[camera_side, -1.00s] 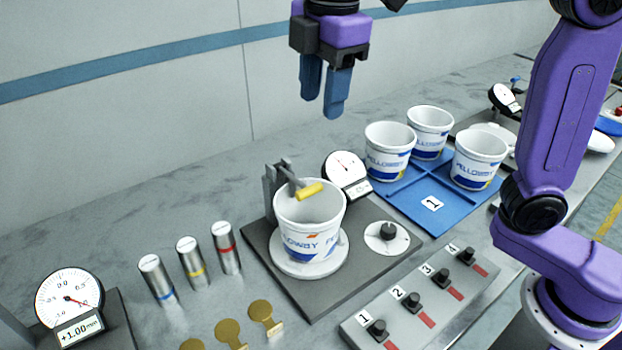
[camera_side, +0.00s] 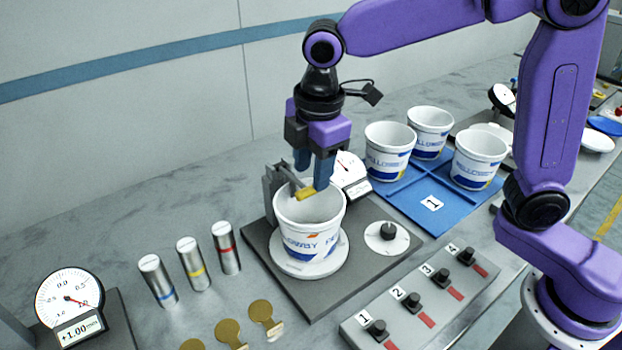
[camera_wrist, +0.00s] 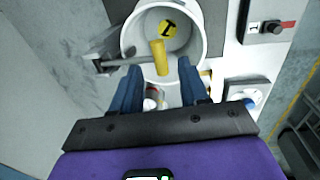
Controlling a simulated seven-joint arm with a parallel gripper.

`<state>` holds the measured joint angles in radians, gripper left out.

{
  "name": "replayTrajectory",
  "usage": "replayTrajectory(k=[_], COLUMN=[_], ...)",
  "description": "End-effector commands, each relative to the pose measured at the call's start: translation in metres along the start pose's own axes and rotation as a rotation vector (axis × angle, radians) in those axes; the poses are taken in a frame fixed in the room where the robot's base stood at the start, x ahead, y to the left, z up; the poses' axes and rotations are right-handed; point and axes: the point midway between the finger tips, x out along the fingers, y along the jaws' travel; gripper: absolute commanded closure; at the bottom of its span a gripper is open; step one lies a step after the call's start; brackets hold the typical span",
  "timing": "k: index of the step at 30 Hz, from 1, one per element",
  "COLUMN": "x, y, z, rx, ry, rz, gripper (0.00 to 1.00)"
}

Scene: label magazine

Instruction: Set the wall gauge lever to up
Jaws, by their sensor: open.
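The wall gauge lever is a grey arm with a yellow grip (camera_side: 306,194), on a dark post (camera_side: 272,188) behind a white tub (camera_side: 311,231). The grip reaches over the tub's open mouth. In the wrist view the yellow grip (camera_wrist: 159,57) lies ahead of my fingertips, between their lines. My gripper (camera_side: 311,172) is open and points down just above the grip; I cannot tell whether a finger touches it. In the wrist view my two blue fingers (camera_wrist: 158,72) are apart with nothing between them. A yellow round mark (camera_wrist: 168,28) shows inside the tub.
A dial gauge (camera_side: 350,172) stands close behind my fingers. A blue tray (camera_side: 433,204) with several tubs is to the right. A numbered switch panel (camera_side: 420,308) is in front. Coloured-band cylinders (camera_side: 193,264) and another gauge (camera_side: 70,298) stand left.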

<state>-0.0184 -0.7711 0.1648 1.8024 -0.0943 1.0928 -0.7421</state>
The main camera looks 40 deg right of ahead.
Motion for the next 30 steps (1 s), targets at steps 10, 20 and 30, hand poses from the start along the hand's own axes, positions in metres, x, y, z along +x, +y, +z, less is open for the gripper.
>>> replayTrajectory(k=[10, 20, 30], x=[0.033, 0.034, 0.033], y=[0.000, 0.000, 0.000], z=[0.000, 0.000, 0.000], rx=[0.000, 0.000, 0.000], ry=[0.000, 0.001, 0.001], rz=[-0.001, 0.000, 0.000], gripper=[0.56, 0.69, 1.00])
